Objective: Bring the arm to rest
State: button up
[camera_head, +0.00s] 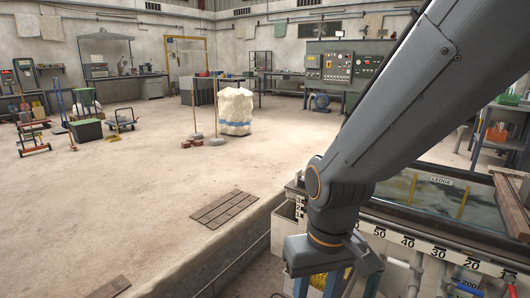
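My arm comes in from the upper right of the head view and slopes down to the left. Its wrist hangs at the lower middle, in front of a tank. My gripper (322,287) points down at the bottom edge of the view. Its fingers are only partly visible and the tips are cut off by the frame, so I cannot tell whether it is open or shut or whether it holds anything.
The water tank (484,240), marked "LEDGE" with a numbered scale, stands close at the lower right. A raised floor edge (232,243) runs beside it. A white sack (235,110) and trolleys (120,122) stand farther back. The floor at left centre is mostly clear.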

jog(key=s+d+r+m+p, duration=0.2)
jog(key=d+r+p, duration=0.8)
jog(key=r+p, duration=0.2)
jog(key=shift+m+h+p, duration=0.3)
jog(key=shift+m+p, duration=0.1)
jog(key=shift+p, duration=0.1)
jog(key=shift+d, duration=0.1)
